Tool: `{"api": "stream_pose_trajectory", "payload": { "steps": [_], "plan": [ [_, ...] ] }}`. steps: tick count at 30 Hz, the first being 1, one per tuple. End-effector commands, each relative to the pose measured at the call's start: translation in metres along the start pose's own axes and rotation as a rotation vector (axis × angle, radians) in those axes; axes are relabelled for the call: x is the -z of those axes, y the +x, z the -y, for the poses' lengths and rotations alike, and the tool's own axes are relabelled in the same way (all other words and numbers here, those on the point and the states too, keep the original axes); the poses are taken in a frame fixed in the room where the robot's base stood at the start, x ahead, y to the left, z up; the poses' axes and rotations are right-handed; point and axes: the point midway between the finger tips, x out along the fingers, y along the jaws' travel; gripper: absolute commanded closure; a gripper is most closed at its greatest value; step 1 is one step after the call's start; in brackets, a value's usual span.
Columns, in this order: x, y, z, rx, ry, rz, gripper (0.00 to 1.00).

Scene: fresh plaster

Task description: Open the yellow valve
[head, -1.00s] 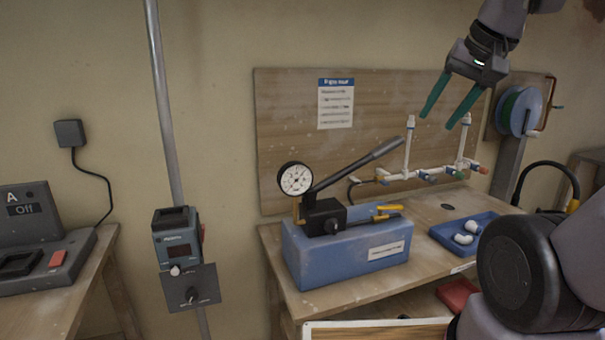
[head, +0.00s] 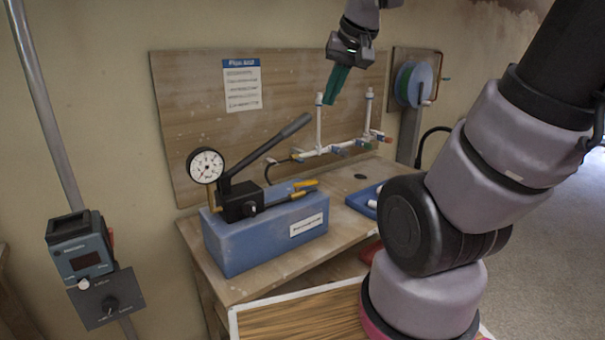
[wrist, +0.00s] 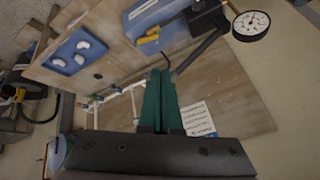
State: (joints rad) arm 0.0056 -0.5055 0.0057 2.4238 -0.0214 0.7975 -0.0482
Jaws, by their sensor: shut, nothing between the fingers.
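The yellow valve handle (head: 304,184) sits on top of a blue pump box (head: 262,240) on the wooden bench. It lies roughly level and points to the right. In the wrist view the yellow handle (wrist: 149,39) shows above the fingertips, beside the blue box (wrist: 146,12). My gripper (head: 331,102) is in the air in front of the back board, above and to the right of the handle and apart from it. Its green fingers (wrist: 160,73) are together and empty. A smaller yellowish fitting (head: 297,157) is on the left end of the white pipework.
A black pump lever (head: 265,150) slants up beside a round gauge (head: 206,165). White pipes (head: 319,125) stand behind the box on the right. A blue tray (wrist: 60,62) with white pieces lies on the bench. A hose reel (head: 412,84) hangs farther right.

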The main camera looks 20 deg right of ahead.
Motion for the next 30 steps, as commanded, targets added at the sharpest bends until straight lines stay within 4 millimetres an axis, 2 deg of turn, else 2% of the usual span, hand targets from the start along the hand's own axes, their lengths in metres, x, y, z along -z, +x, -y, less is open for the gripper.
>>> {"api": "stream_pose_trajectory", "payload": {
  "steps": [3, 9, 18, 21, 24, 30],
  "plan": [
    [0.021, 0.035, -0.003, -0.034, -0.051, 0.036, 1.0],
    [0.049, 0.097, -0.009, -0.076, -0.143, 0.087, 1.0],
    [0.068, 0.196, -0.022, -0.113, -0.278, 0.163, 1.0],
    [0.069, 0.22, -0.026, -0.117, -0.309, 0.18, 1.0],
    [0.07, 0.235, -0.028, -0.119, -0.329, 0.191, 1.0],
    [0.07, 0.246, -0.03, -0.12, -0.346, 0.197, 1.0]
  ]
}}
